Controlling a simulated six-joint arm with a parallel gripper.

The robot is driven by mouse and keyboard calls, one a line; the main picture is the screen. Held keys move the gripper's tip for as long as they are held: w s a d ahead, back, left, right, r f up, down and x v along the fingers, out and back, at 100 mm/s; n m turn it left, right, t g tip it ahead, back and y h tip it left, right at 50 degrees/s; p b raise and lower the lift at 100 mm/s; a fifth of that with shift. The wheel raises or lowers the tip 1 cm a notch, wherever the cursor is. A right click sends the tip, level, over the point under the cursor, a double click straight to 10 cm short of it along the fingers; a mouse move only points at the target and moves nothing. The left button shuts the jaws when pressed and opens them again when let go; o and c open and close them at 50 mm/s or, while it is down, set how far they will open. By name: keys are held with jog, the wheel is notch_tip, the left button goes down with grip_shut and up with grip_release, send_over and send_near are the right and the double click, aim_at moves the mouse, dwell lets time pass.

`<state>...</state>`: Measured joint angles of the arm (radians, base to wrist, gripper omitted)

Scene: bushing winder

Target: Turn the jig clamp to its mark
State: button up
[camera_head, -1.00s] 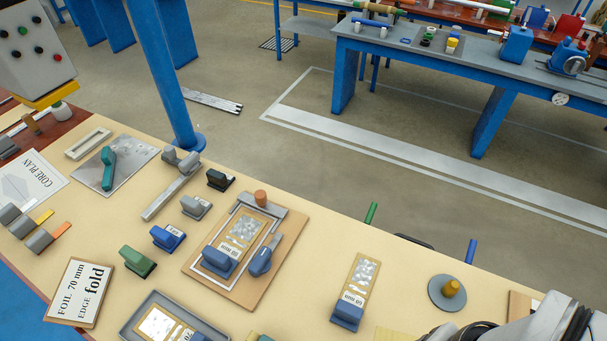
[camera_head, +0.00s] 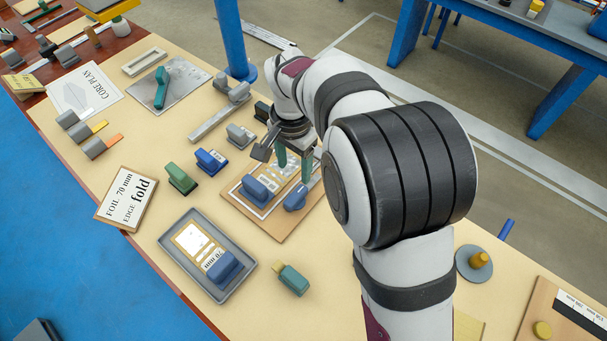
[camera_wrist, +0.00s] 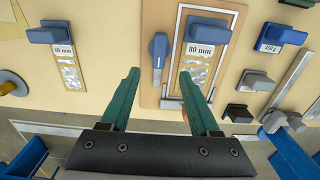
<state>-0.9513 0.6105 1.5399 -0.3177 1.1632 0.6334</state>
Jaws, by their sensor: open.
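The jig (camera_head: 276,231) is a brown board with a pale metal frame, seen in the head view below my gripper and in the wrist view at top centre (camera_wrist: 150,92). The jig clamp (camera_head: 295,197) is a blue lever on the board, beside a blue block (camera_head: 255,190) on a foil strip. In the wrist view the clamp (camera_wrist: 158,47) points its narrow end towards my gripper. My gripper (camera_wrist: 159,73) is open, its two green fingers apart and pointing towards the clamp. In the head view my gripper (camera_head: 293,170) hangs over the jig, with nothing between its fingers. I cannot make out the mark.
A grey tray (camera_head: 166,243) with a foil strip lies front left of the jig. Blue (camera_head: 211,161) and green (camera_head: 181,178) blocks stand left of the jig. In the wrist view another foil strip (camera_wrist: 72,77) lies left of the board.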

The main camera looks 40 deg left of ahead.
aim_at(295, 195)
notch_tip(295, 195, down, 11)
jog(key=shift+r, duration=0.1)
grip_shut()
dwell(0.3)
dwell(1.1)
